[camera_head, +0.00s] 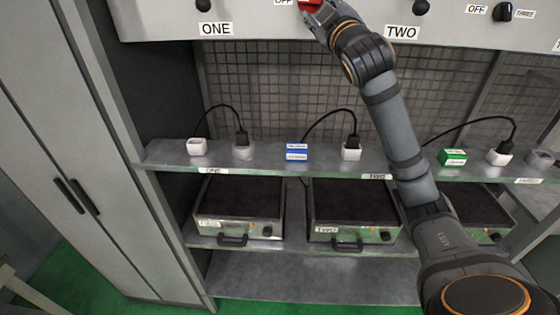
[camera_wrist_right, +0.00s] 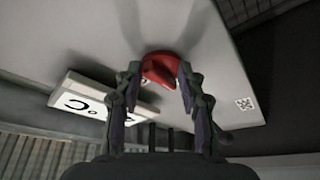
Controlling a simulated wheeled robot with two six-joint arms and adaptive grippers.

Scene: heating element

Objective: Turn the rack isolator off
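The rack isolator's red knob (camera_head: 310,4) is at the top edge of the head view, on the pale panel just right of a cut-off OFF label. In the right wrist view the red knob (camera_wrist_right: 160,69) lies between the fingertips of my right gripper (camera_wrist_right: 158,72). The fingers are apart, one on each side of the knob. The right finger overlaps the knob's edge; a thin gap seems to show at the left finger. A white label (camera_wrist_right: 95,98) is beside the knob, partly hidden by the left finger. My left gripper is not in view.
The panel (camera_head: 260,28) carries black knobs above labels ONE and TWO, and another black knob (camera_head: 503,11) at right. Below, a shelf (camera_head: 250,163) holds plugs and small boxes. Hot plates (camera_head: 237,213) stand lower. A grey cabinet (camera_head: 60,150) is at left.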

